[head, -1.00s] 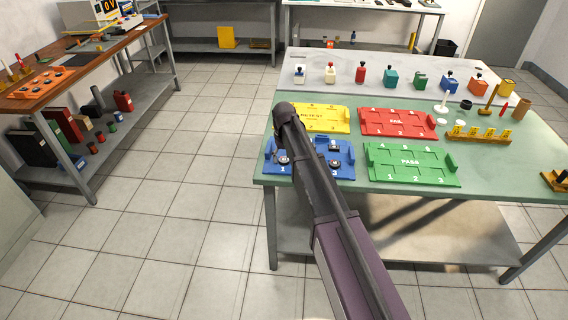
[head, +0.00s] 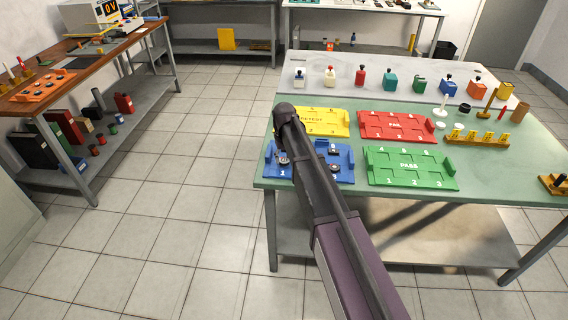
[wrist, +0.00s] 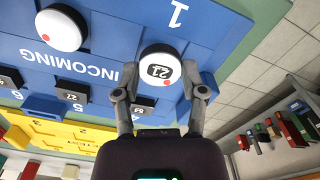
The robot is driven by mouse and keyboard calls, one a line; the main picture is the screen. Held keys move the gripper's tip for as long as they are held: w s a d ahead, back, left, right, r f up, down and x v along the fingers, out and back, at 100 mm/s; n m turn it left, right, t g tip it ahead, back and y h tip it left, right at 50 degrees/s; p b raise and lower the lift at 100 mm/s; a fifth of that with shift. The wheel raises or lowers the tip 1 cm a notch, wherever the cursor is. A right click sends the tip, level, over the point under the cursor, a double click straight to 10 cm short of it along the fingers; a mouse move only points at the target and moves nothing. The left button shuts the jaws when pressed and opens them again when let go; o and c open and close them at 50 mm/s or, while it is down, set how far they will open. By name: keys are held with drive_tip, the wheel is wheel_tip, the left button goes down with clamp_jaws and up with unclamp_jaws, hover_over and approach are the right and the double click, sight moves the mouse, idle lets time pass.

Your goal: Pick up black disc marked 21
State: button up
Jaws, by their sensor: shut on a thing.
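A round disc (wrist: 160,63) with a dark rim, a white top, a red dot and a black label that seems to read 21 shows in the wrist view, near the number 1 of the blue INCOMING tray (wrist: 115,20). My gripper (wrist: 160,92) is shut on it, with one finger at each side. Whether the disc is clear of the tray I cannot tell. In the head view my arm crosses the blue tray (head: 346,176) and the fingers are mostly hidden.
Another white-topped disc (wrist: 60,30) lies on the tray, with labelled black pieces (wrist: 72,92) nearby. The yellow tray (head: 335,123), red tray (head: 395,124) and green tray (head: 410,168) stand close by on the table. A wooden rack (head: 478,139) stands farther right.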

drive_tip(key=shift+r+p, duration=1.45)
drive_tip(key=shift+r, duration=0.25)
